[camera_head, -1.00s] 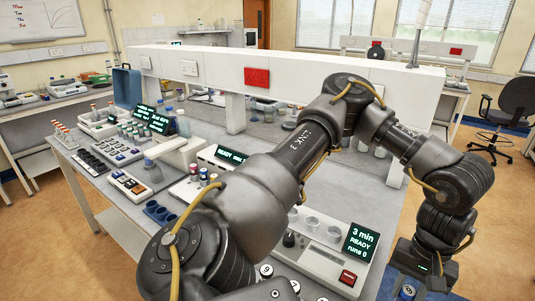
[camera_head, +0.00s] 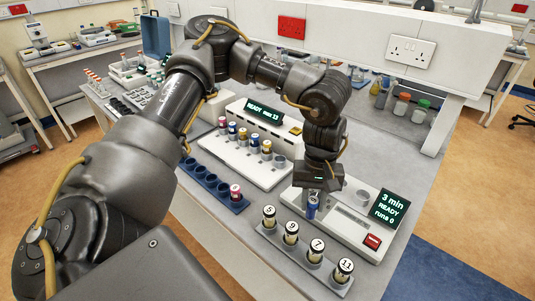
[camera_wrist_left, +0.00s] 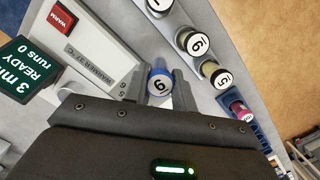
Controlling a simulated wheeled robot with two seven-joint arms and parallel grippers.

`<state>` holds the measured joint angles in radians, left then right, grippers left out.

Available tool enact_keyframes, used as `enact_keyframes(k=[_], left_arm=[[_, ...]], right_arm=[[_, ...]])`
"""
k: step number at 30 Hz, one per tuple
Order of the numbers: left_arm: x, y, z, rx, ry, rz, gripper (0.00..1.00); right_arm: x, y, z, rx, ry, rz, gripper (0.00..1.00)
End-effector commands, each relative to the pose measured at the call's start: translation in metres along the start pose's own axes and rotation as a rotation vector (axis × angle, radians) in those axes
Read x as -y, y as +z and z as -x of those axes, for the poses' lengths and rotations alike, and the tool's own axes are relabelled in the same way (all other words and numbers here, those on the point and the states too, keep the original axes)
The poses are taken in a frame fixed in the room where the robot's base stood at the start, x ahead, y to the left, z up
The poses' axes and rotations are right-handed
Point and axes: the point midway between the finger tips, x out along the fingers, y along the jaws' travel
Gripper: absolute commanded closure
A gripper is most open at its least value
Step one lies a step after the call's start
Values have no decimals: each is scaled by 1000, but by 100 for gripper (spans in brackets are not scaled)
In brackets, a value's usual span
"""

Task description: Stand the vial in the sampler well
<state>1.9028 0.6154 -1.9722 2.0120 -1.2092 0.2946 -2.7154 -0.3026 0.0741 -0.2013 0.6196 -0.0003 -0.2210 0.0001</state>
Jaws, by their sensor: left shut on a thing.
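My left gripper (camera_head: 318,192) points down and is shut on a blue vial (camera_head: 312,208), near the left front of the warmer (camera_head: 336,220). In the left wrist view the vial (camera_wrist_left: 160,83) has a white numbered cap, 9 or 6, between the two fingers (camera_wrist_left: 155,88). Whether its foot touches anything is hidden. The likely sampler, a white unit (camera_head: 238,158) with a "READY" display, stands left of the gripper. It holds a row of vials with coloured bands, and the well at its right end (camera_head: 279,161) looks empty. My right gripper is out of view.
A grey rack (camera_head: 292,262) with several numbered vials stands in front of the warmer. A blue rack (camera_head: 210,185) holds one red vial (camera_head: 235,192) at its right end. A white wall-like unit (camera_head: 400,50) with sockets runs behind. Bottles (camera_head: 402,104) stand at the back right.

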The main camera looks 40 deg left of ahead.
Motion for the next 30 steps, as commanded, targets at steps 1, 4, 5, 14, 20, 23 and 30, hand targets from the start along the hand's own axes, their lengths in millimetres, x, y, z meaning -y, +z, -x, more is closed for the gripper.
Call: enact_keyframes(k=[1,4,5,14,20,23,30], left_arm=[[7,-8,9,0,17,93,99],[25,-28,27,2,60,367,99],[32,-35,34,2,75,464,99],[109,-87,84,2,215,1389,99],[138,-99,95,0,258,1693,99],[143,-101,97,0,264,1739,99],[137,-120,90,1,261,1750,99]], right_arm=[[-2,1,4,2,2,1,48],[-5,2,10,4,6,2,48],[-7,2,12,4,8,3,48],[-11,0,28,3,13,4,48],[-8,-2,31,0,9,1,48],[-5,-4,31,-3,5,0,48],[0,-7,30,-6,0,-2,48]])
